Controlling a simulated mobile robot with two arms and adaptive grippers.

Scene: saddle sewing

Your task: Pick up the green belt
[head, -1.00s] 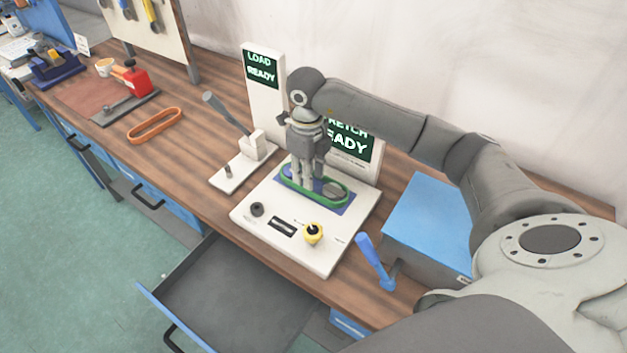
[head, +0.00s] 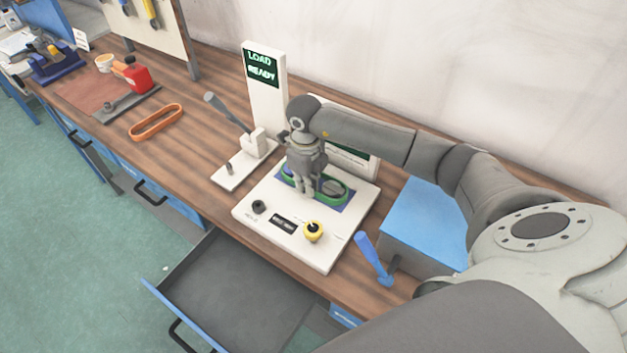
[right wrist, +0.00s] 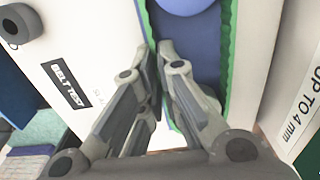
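The green belt (head: 344,203) is a toothed loop lying around the blue pulleys on the white belt tester (head: 268,228). My right gripper (head: 306,195) reaches down over the tester from above and hides part of the belt. In the right wrist view the fingertips (right wrist: 158,48) are close together on the near side strand of the green belt (right wrist: 147,22), which runs in between them. The belt's other strand (right wrist: 229,60) runs free to the right. My left gripper is not in view.
A lever press (head: 245,160) and a "LOAD READY" display (head: 264,95) stand left of the tester. An orange belt (head: 155,122) lies farther left. An open drawer (head: 235,290) juts out in front.

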